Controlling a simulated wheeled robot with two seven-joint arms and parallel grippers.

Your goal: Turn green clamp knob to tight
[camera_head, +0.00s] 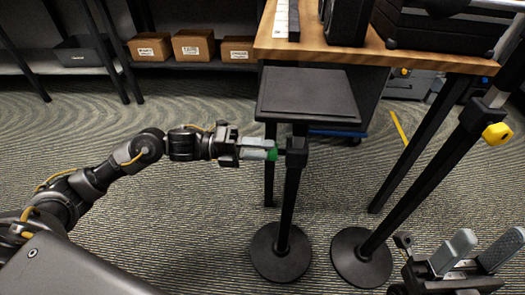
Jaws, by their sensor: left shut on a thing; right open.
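The green clamp knob (273,154) sits on the side of a black stand's upright post (290,200), just under its square top plate (306,94). My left gripper (268,150) reaches in from the left and is shut on the knob, with its fingers covering most of it. Which way the knob is turned cannot be told. My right gripper (482,254) is open and empty at the lower right, well away from the knob.
A second stand with a yellow knob (497,133) leans at the right, its round base (361,257) beside the first stand's base (281,251). A wooden table (330,52) with black cases stands behind. Cardboard boxes (193,45) sit on a back shelf. The carpet at left is clear.

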